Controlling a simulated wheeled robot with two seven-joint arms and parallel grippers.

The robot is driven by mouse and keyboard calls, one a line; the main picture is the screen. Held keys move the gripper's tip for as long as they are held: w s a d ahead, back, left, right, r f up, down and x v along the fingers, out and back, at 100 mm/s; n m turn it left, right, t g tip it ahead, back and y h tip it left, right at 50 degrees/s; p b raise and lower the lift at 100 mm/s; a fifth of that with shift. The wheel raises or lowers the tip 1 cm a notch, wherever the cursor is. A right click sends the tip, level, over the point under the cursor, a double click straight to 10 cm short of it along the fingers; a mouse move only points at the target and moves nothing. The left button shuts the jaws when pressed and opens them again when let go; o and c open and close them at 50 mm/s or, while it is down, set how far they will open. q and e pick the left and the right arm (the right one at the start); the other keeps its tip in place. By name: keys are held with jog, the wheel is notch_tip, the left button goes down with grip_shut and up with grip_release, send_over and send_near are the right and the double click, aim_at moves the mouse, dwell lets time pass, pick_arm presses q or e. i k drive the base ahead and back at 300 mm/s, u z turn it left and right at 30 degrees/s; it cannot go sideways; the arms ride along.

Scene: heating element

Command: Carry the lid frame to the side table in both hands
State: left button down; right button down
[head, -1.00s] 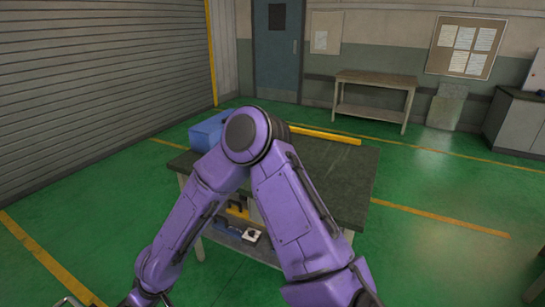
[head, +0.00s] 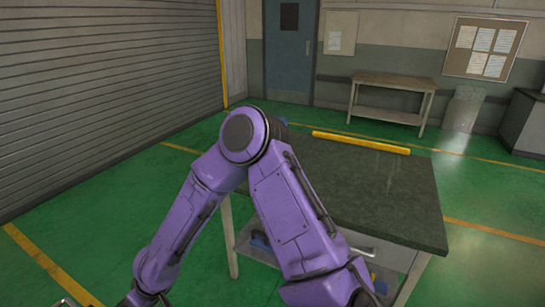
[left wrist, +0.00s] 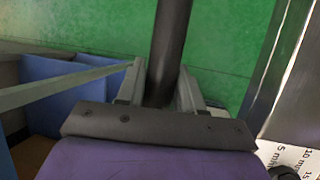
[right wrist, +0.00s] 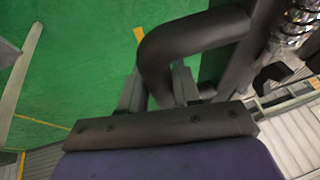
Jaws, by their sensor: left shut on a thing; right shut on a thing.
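My left gripper (left wrist: 160,88) is shut on a dark round bar (left wrist: 170,35) in the left wrist view. My right gripper (right wrist: 158,90) is shut on a dark bent handle (right wrist: 190,38) in the right wrist view. The bar and handle look like grips of the lid frame, but most of the frame is out of view. In the head view both grippers are out of sight below the picture, and my purple arm fills the middle. A dark-topped table (head: 375,190) stands ahead, partly behind my arm; I cannot tell whether it is the side table.
A yellow bar (head: 360,142) lies along the table's far edge. A second bench (head: 392,82) stands by the back wall. Blue bins (left wrist: 65,90) show in the left wrist view, and a shiny coil (right wrist: 295,25) in the right. Green floor is clear right of the table.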

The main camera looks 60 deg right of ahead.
aim_at(349, 175)
jog(key=i, duration=0.45)
jog(key=z, duration=3)
jog(key=i, duration=2)
